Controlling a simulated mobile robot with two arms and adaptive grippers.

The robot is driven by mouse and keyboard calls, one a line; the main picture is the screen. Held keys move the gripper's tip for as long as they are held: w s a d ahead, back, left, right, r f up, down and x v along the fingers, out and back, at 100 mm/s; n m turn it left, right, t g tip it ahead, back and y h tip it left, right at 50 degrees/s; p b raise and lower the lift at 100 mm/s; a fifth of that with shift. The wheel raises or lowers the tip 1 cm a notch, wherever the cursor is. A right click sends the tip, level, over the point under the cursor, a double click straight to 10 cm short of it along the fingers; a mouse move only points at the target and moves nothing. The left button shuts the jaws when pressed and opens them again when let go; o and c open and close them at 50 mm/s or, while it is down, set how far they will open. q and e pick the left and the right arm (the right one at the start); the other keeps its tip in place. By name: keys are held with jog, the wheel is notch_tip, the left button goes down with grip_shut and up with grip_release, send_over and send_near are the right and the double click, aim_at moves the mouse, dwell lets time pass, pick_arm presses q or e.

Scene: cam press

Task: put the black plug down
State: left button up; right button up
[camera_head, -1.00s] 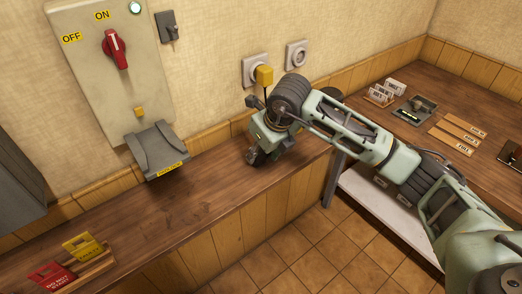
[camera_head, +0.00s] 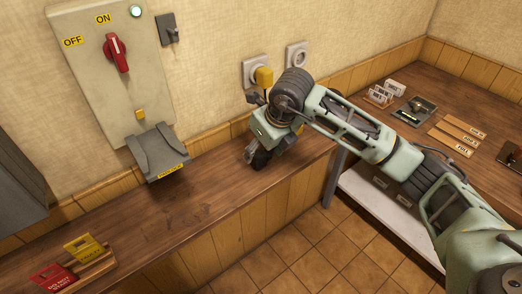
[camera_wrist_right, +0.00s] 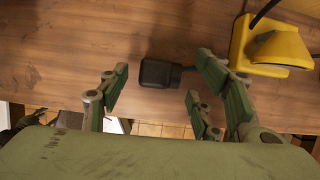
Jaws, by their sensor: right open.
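The black plug (camera_wrist_right: 160,72) shows in the right wrist view between the spread fingers of my right gripper (camera_wrist_right: 163,95). The plug appears to lie on the wooden worktop near its edge, with a short dark lead on its right side. The fingers stand apart from it on both sides. In the head view my right gripper (camera_head: 257,158) points down low over the worktop below the wall sockets; the plug cannot be made out clearly from the dark fingers there. My left gripper is not in view.
A yellow plug (camera_head: 264,76) sits at the left wall socket (camera_head: 250,68); the right socket (camera_head: 297,55) is empty. A grey cradle (camera_head: 160,150) stands under the switch panel (camera_head: 95,70). Red and yellow tags (camera_head: 82,248) lie at the front left. The worktop (camera_head: 200,195) between is clear.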

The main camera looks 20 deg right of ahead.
jog(key=b+v, duration=0.1)
jog(key=v, duration=0.9)
jog(key=shift+s+r, duration=0.2)
jog(key=shift+r, duration=0.1)
